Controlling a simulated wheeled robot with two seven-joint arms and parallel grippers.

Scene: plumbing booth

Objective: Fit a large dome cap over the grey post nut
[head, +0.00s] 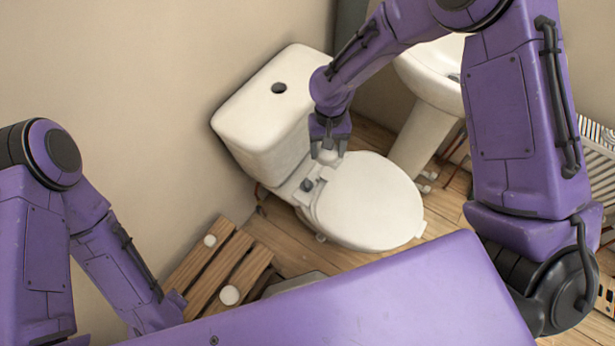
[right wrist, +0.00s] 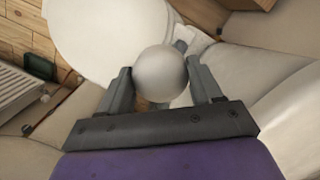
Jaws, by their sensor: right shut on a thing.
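The white toilet (head: 367,203) stands with its lid down. The grey post nut (head: 306,185) sits on the near-left part of the ledge between lid and cistern. My right gripper (head: 328,150) points down over the other end of that ledge, to the right of the nut. It is shut on a large white dome cap, which shows between the fingers in the right wrist view (right wrist: 160,73). A grey piece just behind the cap there may be the nut, partly hidden. My left arm comes in at lower left; its gripper is hidden.
The white cistern (head: 270,108) rises close behind the ledge. A slatted wooden stool (head: 238,254) at lower left bears a smaller white cap (head: 210,240) and a larger one (head: 229,295). A pedestal basin (head: 426,125) stands to the right.

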